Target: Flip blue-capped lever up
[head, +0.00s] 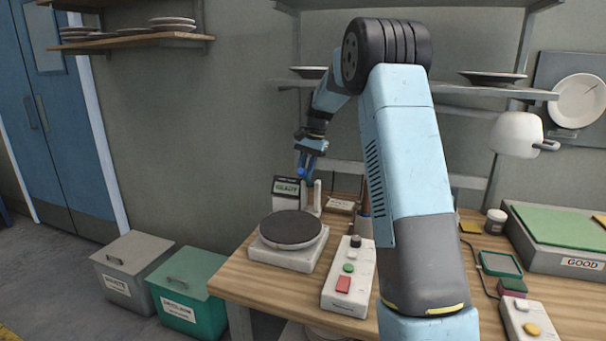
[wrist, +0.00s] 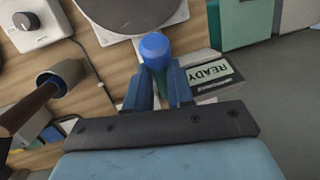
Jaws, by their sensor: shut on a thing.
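The blue cap (head: 301,171) of the lever shows at my fingertips, just above the panel marked READY (head: 289,186). In the wrist view the round blue cap (wrist: 155,47) sits at the ends of my two blue fingers. My gripper (head: 306,163) is shut on the lever by this cap. The READY panel also shows just right of the fingers in the wrist view (wrist: 211,74).
A round dark plate (head: 291,229) on a white base stands in front of the READY panel. A button box (head: 350,278) with red and green buttons stands right of it. Pale upright posts (head: 317,196) stand close to my fingers. Two bins stand on the floor at left.

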